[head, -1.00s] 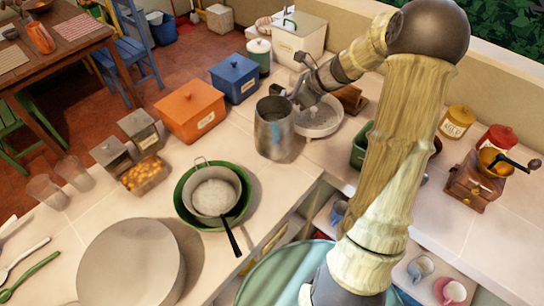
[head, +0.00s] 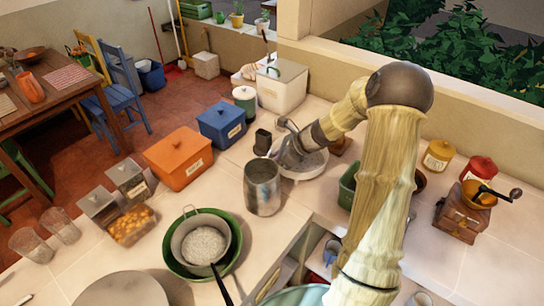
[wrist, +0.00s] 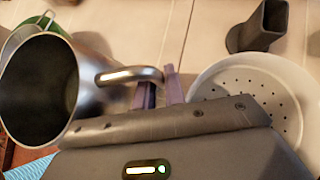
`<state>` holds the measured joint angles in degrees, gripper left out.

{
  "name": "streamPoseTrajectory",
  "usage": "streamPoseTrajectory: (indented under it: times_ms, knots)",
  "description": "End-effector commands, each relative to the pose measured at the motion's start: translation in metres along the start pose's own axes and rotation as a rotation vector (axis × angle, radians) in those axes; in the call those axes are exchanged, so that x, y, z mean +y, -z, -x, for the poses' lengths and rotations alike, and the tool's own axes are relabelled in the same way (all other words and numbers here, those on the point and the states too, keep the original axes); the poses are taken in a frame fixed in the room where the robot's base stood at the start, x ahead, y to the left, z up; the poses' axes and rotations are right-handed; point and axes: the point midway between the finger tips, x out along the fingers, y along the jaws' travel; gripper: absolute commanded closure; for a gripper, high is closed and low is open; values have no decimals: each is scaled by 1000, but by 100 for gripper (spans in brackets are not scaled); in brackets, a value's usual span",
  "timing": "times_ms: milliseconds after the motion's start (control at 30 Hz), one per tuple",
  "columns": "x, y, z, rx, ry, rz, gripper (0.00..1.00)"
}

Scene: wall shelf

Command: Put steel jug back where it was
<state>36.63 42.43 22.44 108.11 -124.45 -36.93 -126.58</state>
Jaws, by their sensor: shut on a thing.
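The steel jug (head: 262,190) is upright at the counter's middle, in front of the white perforated dish (head: 312,168). I cannot tell whether its base touches the counter. My gripper (head: 278,160) is at the jug's upper right side, shut on its handle. In the wrist view the jug (wrist: 88,60) fills the left, its open mouth facing the camera, and its handle reaches to the fingers of my gripper (wrist: 160,88). The handle's end is partly hidden by the fingers.
A dark square holder (head: 262,142) stands behind the jug. An orange box (head: 178,160) and a blue box (head: 221,125) are to the left. A green container (head: 348,185) is to the right.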

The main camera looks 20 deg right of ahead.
Motion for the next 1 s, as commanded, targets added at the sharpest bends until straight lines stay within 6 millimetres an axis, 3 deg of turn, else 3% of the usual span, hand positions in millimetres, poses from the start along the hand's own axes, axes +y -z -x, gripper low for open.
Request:
streamPoseTrajectory:
  times_ms: [233,600,1000]
  knots:
    - [0,0,-2,-4,-2,-3,100]
    - [0,26,-27,-4,-2,-4,100]
    - [0,29,-30,-3,-1,-1,100]
